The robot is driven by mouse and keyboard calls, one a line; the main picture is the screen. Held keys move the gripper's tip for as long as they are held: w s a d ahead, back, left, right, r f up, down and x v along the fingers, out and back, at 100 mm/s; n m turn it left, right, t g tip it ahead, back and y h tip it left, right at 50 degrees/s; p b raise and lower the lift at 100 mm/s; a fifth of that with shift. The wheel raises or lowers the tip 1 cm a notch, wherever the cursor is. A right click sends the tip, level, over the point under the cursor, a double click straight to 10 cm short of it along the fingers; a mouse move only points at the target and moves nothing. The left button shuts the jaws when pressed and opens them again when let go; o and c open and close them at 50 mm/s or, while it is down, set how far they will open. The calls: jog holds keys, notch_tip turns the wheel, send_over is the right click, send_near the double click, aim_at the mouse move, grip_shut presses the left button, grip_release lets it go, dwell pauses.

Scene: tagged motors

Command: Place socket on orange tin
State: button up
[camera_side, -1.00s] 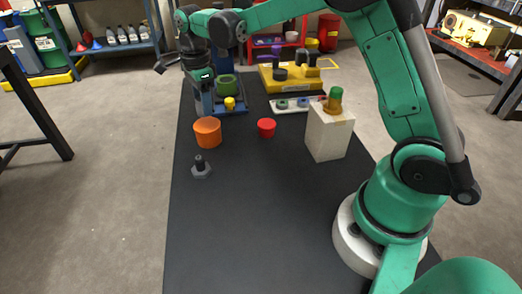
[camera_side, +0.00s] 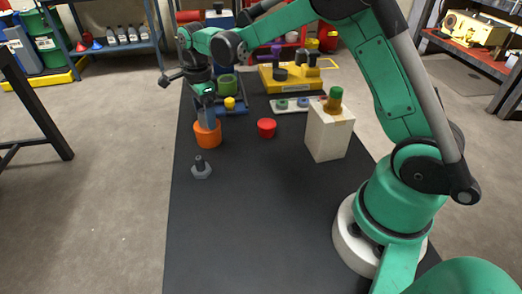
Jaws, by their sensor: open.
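The orange tin (camera_side: 208,138) stands on the black table, left of its middle. My gripper (camera_side: 207,122) points down at the tin's top and hides part of its rim; the gripper is open. I cannot tell whether the fingertips touch the tin or anything lies between them. A grey hexagonal piece with a dark upright post (camera_side: 201,171) stands on the table in front of the tin, apart from it. I cannot tell for sure whether this piece is the socket.
A red tin (camera_side: 266,128) stands right of the orange tin. A pale block (camera_side: 327,139) bears a green and brown piece. Behind are a blue tray (camera_side: 236,109), a white strip with rings (camera_side: 290,106) and a yellow carrier (camera_side: 284,83). The table's front is clear.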

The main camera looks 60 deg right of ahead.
notch_tip(320, 180, up, 12)
jog(key=s+a+f+n+t, duration=0.1)
jog(key=s+f+n+t, duration=0.1)
jog(key=s+n, duration=0.5)
jog(key=s+a+f+n+t, duration=0.2)
jog(key=s+n+t, duration=0.3)
jog(key=n, duration=1)
jog(key=shift+s, duration=1.5)
jog(key=shift+a, duration=0.1)
